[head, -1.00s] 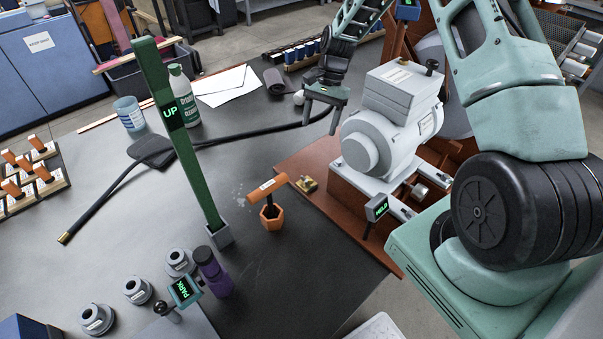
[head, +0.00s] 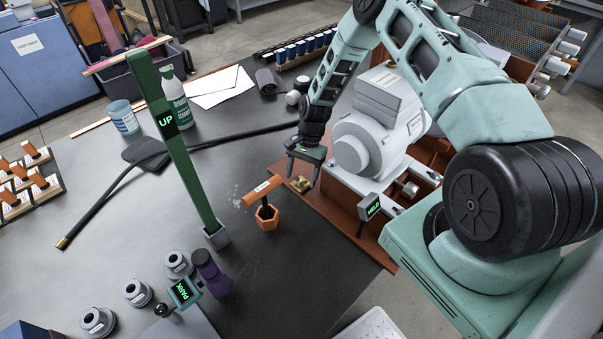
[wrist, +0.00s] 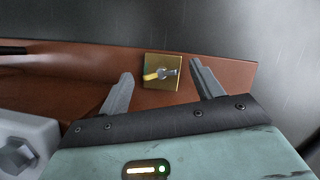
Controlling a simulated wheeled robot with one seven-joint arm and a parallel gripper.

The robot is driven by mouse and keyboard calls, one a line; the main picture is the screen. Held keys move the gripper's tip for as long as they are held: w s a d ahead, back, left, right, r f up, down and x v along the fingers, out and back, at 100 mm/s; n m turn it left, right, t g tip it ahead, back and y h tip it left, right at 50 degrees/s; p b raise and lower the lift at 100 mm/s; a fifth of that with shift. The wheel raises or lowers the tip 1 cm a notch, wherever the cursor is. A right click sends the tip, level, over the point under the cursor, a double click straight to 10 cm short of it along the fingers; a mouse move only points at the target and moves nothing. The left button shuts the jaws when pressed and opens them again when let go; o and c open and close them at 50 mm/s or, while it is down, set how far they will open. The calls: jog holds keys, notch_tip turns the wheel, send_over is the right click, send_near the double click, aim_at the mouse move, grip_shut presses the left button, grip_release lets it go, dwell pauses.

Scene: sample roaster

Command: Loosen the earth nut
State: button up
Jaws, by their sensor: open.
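The earth nut (wrist: 164,73) shows in the wrist view as a small grey fitting with a yellow and green piece beside it. It sits on a square brass plate (wrist: 154,83) on the red-brown base. In the head view the brass plate (head: 300,184) lies at the left end of that base, left of the grey motor, partly near my fingers. My gripper (wrist: 161,70) is open and empty, with a finger on either side of the plate in the picture. In the head view my gripper (head: 303,174) is just above the plate. I cannot tell the exact height gap.
An orange T-handled tool (head: 262,190) stands in an orange hexagonal holder (head: 267,217) just left of the plate. The grey motor (head: 365,140) and a small "HELD" display (head: 373,206) stand to the right. A tall green "UP" post (head: 185,165) rises further left.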

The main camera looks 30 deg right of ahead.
jog(key=shift+f, duration=0.15)
jog(key=shift+c, duration=0.3)
jog(key=c, duration=0.9)
